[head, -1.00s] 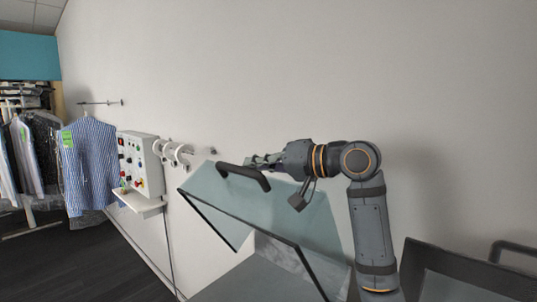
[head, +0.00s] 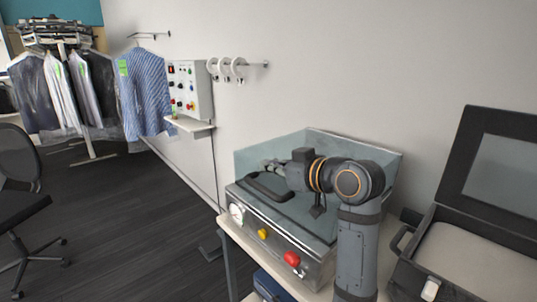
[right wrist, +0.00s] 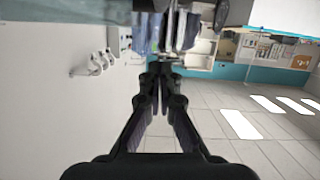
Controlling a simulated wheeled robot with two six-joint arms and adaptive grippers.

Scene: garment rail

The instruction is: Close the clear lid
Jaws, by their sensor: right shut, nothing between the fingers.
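The clear lid (head: 318,218) lies low and nearly flat over the top of a grey machine (head: 275,237) in the head view. Its dark handle (head: 268,187) is near the left end of the machine's front edge. I cannot tell whether the lid is fully seated. My right gripper (head: 270,165) is just behind the handle, reaching left across the machine top. Its fingers (right wrist: 160,75) are together and empty in the right wrist view. I cannot tell whether it touches the lid or handle. My left gripper is out of view.
Clear panels (head: 350,150) stand at the machine's back. An open dark case (head: 500,165) is at the right. A control box (head: 190,90) and white rings (head: 238,70) are on the wall. Garments (head: 145,95) hang left; an office chair (head: 18,180) stands on open floor.

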